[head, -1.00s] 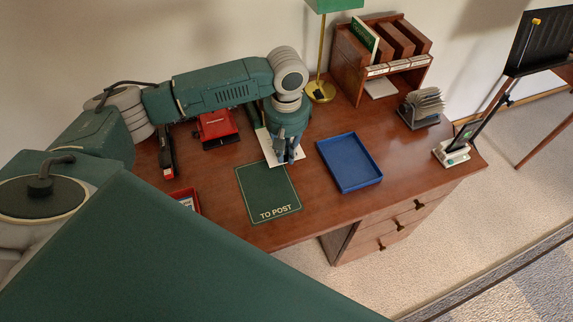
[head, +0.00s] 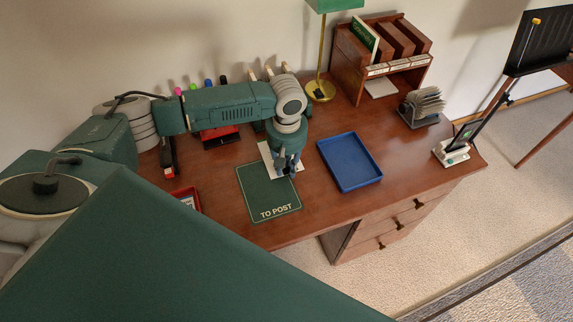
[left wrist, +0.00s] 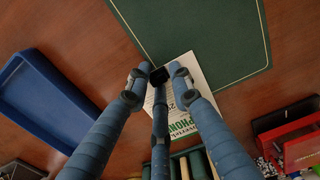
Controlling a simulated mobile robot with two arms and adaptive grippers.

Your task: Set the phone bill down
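The phone bill (head: 266,150) is a white sheet by the top edge of the green TO POST mat (head: 268,195). In the left wrist view the bill (left wrist: 202,87) shows green PHONE lettering, with one corner over the mat (left wrist: 200,30). My left gripper (head: 287,170) points down at the bill, its fingertips close together. In the left wrist view the fingers of the left gripper (left wrist: 158,74) cover part of the bill; the contact itself is hidden. Whether the sheet touches the mat I cannot tell. My right gripper is not in view.
A blue tray (head: 350,183) lies right of the mat, and a red tray (head: 187,197) at its left. A red box (head: 220,139) stands behind, partly under my arm. A brass lamp (head: 321,92), wooden rack (head: 390,70) and letter holder (head: 424,108) stand farther back.

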